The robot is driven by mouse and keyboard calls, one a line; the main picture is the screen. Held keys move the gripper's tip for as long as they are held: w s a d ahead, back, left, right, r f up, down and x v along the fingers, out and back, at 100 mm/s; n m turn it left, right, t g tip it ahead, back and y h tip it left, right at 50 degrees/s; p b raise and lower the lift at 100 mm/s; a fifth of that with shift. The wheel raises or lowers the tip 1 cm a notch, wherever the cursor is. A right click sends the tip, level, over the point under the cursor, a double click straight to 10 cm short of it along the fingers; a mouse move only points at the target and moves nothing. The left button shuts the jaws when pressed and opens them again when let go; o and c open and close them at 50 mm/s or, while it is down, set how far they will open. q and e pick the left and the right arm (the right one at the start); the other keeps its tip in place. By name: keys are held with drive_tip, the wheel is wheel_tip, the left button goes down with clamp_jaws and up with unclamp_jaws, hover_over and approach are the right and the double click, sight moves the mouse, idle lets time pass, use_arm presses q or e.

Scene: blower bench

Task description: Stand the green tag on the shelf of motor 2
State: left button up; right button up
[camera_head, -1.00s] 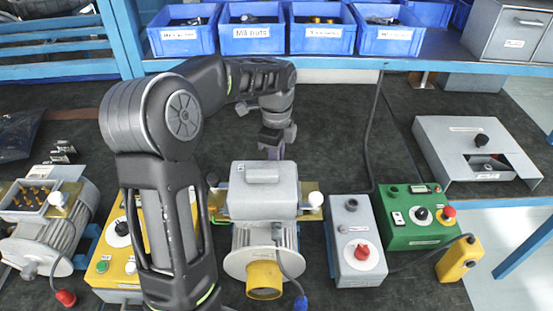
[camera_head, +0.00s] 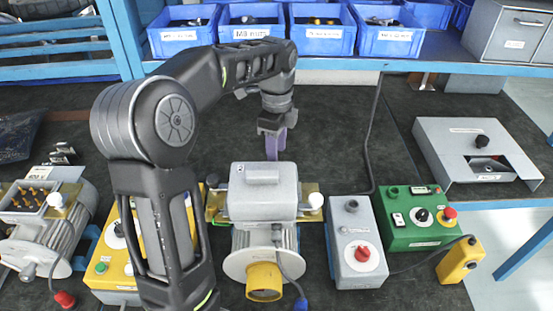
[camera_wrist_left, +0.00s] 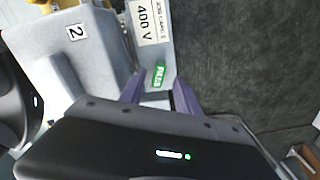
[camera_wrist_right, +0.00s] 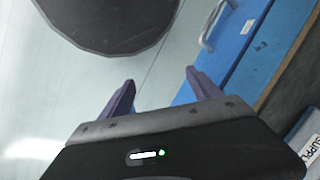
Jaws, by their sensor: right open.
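Motor 2 (camera_head: 262,200), grey with a yellow shaft cover, stands at the middle front of the bench. Its "2" label shows on its grey housing (camera_wrist_left: 60,70) in the left wrist view. The small green tag (camera_wrist_left: 159,73) is on a pale grey surface of motor 2, beside a "400 V" label. I cannot tell if it stands fully upright. My left gripper (camera_head: 275,153) is just behind the motor, pointing down. Its fingers (camera_wrist_left: 158,98) are apart, with the tag beyond and between the tips. The motor hides the tag in the head view. My right gripper (camera_wrist_right: 160,88) is open and empty.
A grey box with a red knob (camera_head: 356,245) and a green control box (camera_head: 412,217) stand right of motor 2. Another motor (camera_head: 45,225) is at the left. Blue bins (camera_head: 252,38) line the back. Dark bench behind the motor is clear.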

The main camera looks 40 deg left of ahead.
use_arm(q)
wheel_tip(320, 180, up, 4)
drive_tip(key=shift+r, duration=0.1)
wheel_tip(320, 180, up, 3)
drive_tip(key=p, duration=0.3)
drive_tip(key=shift+r, duration=0.2)
drive_tip(key=shift+f, duration=0.1)
idle(0.4)
